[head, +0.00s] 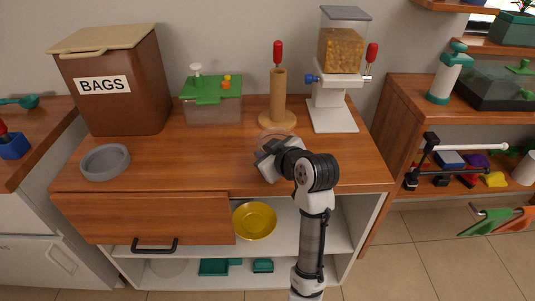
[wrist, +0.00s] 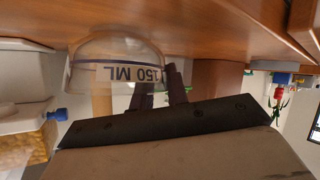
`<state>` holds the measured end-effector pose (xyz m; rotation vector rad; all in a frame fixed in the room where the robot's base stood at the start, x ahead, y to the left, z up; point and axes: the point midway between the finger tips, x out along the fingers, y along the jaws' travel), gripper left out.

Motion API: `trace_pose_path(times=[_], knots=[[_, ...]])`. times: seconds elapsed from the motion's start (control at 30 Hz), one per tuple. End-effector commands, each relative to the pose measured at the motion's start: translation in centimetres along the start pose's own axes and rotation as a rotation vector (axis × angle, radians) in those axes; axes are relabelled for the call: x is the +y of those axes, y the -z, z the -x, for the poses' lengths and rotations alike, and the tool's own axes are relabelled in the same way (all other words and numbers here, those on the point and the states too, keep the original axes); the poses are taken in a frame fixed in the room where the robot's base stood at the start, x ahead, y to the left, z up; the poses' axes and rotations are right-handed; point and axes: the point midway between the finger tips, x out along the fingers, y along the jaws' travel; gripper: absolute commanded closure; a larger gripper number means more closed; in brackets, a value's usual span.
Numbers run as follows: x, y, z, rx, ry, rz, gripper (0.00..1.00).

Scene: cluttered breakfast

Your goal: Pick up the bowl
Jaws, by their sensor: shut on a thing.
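A clear bowl (wrist: 113,50) marked "150 ML" is in the wrist view, which looks upside down. My gripper (wrist: 174,88) is shut on its wall at one side. In the head view my gripper (head: 264,155) is over the front part of the counter, and the clear bowl (head: 272,138) shows faintly behind it, mostly hidden. I cannot tell whether its base touches the counter. A grey bowl (head: 105,161) sits on the counter at the left. A yellow bowl (head: 255,221) is on the shelf below the counter.
The wooden counter (head: 195,160) is clear between the grey bowl and my gripper. Behind stand a brown BAGS bin (head: 115,105), a green-lidded box (head: 212,105), a wooden holder (head: 278,105) and a cereal dispenser (head: 335,85). A drawer front (head: 145,215) is below.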

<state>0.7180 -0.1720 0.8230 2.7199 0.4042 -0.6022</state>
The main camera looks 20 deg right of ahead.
Motion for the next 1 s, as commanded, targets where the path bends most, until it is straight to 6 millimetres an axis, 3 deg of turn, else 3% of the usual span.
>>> trace_pose_path(times=[0.17, 0.4, 0.6, 0.8, 1.0], knots=[[0.9, 2.9, 1.5, 0.003, -0.004, 0.007, 1.0], [2.6, 8.9, 4.6, 0.005, -0.005, 0.009, 1.0], [3.8, 12.9, 6.7, 0.004, -0.004, 0.006, 1.0], [4.5, 15.4, 8.1, 0.003, -0.003, 0.003, 1.0], [4.8, 16.4, 8.6, 0.002, -0.001, 0.001, 1.0]])
